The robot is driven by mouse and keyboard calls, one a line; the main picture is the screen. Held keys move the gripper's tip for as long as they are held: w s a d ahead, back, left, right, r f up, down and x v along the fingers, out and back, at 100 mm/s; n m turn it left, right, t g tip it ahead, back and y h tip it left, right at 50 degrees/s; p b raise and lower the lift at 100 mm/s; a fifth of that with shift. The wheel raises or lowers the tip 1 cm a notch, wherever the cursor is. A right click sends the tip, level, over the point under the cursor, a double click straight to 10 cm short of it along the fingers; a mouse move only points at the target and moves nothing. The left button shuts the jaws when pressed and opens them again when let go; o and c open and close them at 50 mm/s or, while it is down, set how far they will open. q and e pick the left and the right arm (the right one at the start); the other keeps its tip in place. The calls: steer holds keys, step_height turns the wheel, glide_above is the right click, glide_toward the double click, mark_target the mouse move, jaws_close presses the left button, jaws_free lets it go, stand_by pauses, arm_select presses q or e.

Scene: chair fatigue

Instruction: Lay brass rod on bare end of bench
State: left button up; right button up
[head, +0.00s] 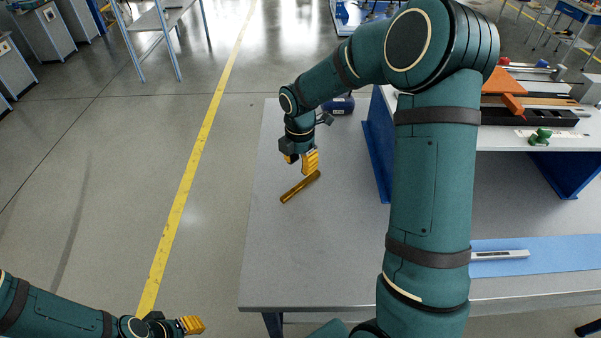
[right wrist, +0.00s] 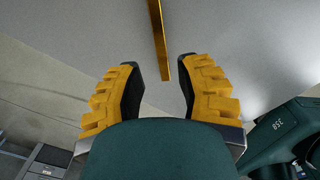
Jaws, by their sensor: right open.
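The brass rod (head: 299,187) lies on the bare left end of the grey bench (head: 290,260). My right gripper (head: 302,163) is just above the bench at the rod's far end, and its fingers hide a little of the bench there. In the right wrist view my right gripper (right wrist: 160,85) is open, with empty space between its yellow fingers. The rod (right wrist: 159,40) shows there just ahead of the fingertips, roughly in line with the gap. It rests on the bench, apart from the fingers. My left gripper (head: 190,325) is low at the left, off the bench; its opening cannot be made out.
A dark blue round object (head: 339,104) stands behind my right gripper. A raised blue-sided shelf (head: 375,150) with tools on top stands to the right. A blue mat (head: 560,255) with a pale bar (head: 500,255) lies at right. The bench's left and front areas are clear.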

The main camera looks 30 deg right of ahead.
steer(key=shift+r, duration=1.6)
